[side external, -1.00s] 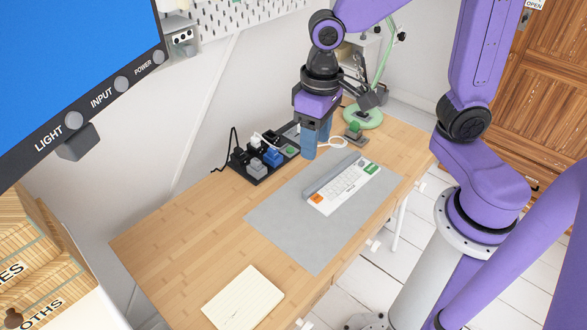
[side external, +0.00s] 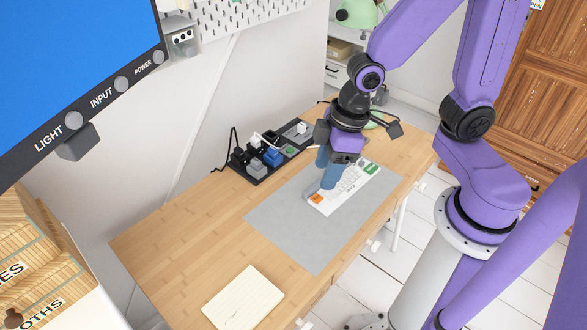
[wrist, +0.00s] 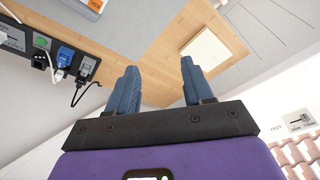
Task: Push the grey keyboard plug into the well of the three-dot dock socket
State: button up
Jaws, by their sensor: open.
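The black dock strip (side external: 240,171) lies along the wall side of the desk, with several blocks on it. A grey block (side external: 257,168) sits at its near end and a pale grey block (side external: 301,129) at its far end; I cannot tell which is the keyboard plug. The wrist view shows a grey plug (wrist: 87,67) with a dark cable beside a blue one (wrist: 65,57) on the dock. The three dots cannot be made out.
A grey mat (side external: 290,229) lies under the keyboard. A cream notepad (side external: 243,298) lies at the near end of the bare wooden desk (side external: 180,240). A blue-screened panel (side external: 70,60) stands at upper left. Desk space between notepad and dock is clear.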

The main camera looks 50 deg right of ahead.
jog(key=w+a+f+m+t+y, duration=0.1)
jog(key=w+a+f+m+t, duration=0.1)
jog(key=w+f, duration=0.55)
jog(key=m+t+h, duration=0.3)
jog(key=m+t, duration=0.5)
jog(key=t, duration=0.2)
send_near(258, 161)
jog(key=shift+x, duration=6.2)
grip_shut()
